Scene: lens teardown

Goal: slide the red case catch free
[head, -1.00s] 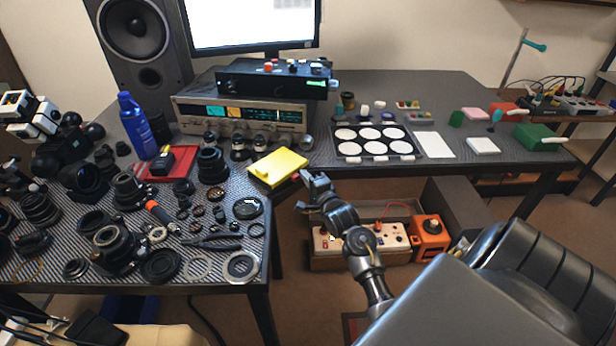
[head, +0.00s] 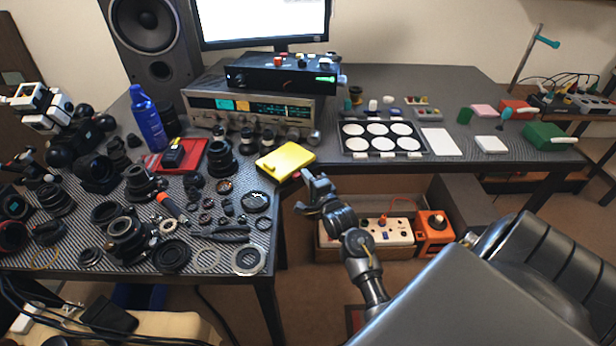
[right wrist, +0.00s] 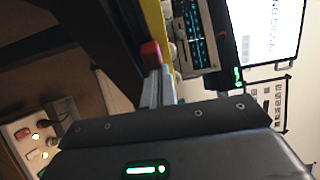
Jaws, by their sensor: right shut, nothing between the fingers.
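My right gripper (head: 308,180) is just in front of the case, past the bench edge. Its grey fingers (right wrist: 158,85) are shut with nothing between them, tips close to the red block. I cannot tell whether they touch it. My left gripper is not in view.
Lens parts and tools crowd the left bench (head: 265,268). A silver radio (head: 255,108) stands behind the case. A box with a white socket panel (head: 385,231) sits low behind my right arm. The right bench holds a tray of white discs (head: 382,138).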

